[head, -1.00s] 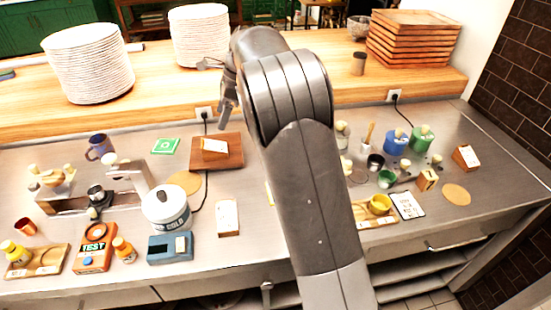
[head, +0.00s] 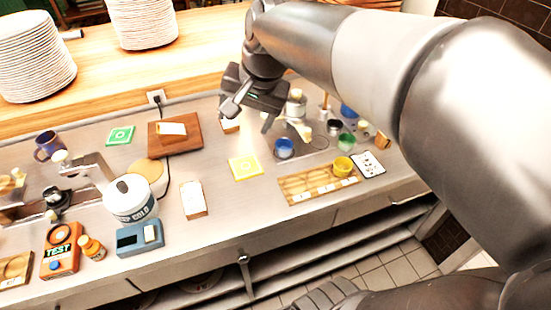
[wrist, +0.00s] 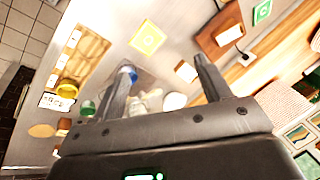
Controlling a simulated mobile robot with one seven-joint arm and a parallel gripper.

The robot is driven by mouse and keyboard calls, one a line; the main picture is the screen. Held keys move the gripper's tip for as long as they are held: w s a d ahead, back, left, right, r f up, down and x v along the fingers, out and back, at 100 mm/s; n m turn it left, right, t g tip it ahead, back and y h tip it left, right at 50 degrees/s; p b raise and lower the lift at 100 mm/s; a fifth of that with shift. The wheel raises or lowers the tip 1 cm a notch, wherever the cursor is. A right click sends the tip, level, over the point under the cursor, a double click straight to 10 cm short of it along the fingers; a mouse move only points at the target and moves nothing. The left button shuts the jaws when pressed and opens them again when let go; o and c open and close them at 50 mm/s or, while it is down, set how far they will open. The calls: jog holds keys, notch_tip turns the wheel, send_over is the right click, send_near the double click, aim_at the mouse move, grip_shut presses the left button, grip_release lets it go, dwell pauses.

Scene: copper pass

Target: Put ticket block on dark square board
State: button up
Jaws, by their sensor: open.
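The dark brown square board (head: 178,145) lies at the back of the steel counter; it also shows in the wrist view (wrist: 208,38). A wooden block with a white ticket face (head: 172,128) rests on it, also visible in the wrist view (wrist: 230,35). A similar block (head: 230,125) stands right of the board, partly hidden by my gripper; it shows in the wrist view (wrist: 187,72). Another white-faced block (head: 193,199) lies nearer the front edge. Which is the ticket block I cannot tell. My gripper (head: 249,114) is open and empty, above the counter right of the board.
A yellow square (head: 244,168), a wooden tray (head: 300,190) and a blue cup (head: 284,148) lie around the gripper's right and front. A white canister (head: 130,200) and a blue-grey device (head: 140,238) stand front left. Plate stacks (head: 35,55) occupy the wooden shelf.

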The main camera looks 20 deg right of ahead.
jog(key=s+d+f+n+t+h, duration=0.1)
jog(key=s+f+n, duration=0.1)
jog(key=s, duration=0.4)
jog(key=s+d+f+n+h, duration=0.1)
jog(key=s+d+f+n, duration=0.1)
jog(key=s+f+n, duration=0.1)
jog(key=s+n, duration=0.1)
jog(key=s, duration=0.1)
jog(key=shift+s+t, duration=0.4)
